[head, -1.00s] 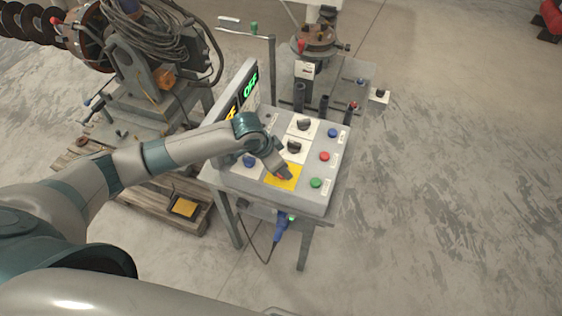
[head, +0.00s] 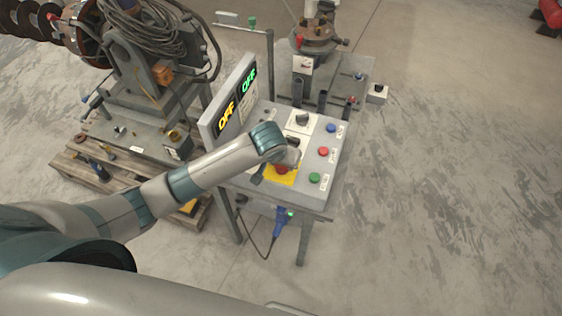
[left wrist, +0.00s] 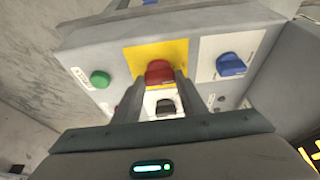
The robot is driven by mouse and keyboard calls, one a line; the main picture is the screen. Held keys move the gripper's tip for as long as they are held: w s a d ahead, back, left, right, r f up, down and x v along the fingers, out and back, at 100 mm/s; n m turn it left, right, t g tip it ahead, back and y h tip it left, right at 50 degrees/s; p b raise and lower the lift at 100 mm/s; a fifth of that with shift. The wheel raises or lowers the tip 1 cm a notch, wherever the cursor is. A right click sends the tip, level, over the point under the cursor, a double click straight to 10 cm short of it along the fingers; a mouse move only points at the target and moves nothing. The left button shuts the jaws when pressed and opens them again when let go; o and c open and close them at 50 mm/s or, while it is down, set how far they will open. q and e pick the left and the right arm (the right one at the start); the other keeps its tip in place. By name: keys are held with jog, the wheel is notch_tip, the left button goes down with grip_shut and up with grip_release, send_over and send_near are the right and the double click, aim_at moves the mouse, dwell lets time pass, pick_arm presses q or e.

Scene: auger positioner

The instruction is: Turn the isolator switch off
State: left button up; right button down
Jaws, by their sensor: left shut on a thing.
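The isolator switch appears to be the red knob (head: 281,170) on a yellow plate (head: 272,178) near the front of the grey sloped console. In the left wrist view the red knob (left wrist: 160,71) sits on its yellow plate (left wrist: 176,48), between my two fingertips. My left gripper (left wrist: 160,82) is shut on this knob, one finger on each side. In the head view my wrist covers part of the yellow plate and the fingers are mostly hidden. The knob's exact angle is hard to read. My right gripper is not in view.
The console (head: 325,200) carries black knobs and blue, red and green buttons (head: 314,178). A blue knob (left wrist: 231,64) sits beside the yellow plate. A raised panel shows a yellow OFF (head: 227,116) and a green OFF (head: 249,79). Open floor lies to the right.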

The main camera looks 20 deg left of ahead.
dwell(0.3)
pick_arm(q)
jog(key=o, duration=1.1)
jog(key=shift+r, duration=0.15)
jog(key=v, duration=1.7)
jog(key=shift+s, duration=0.15)
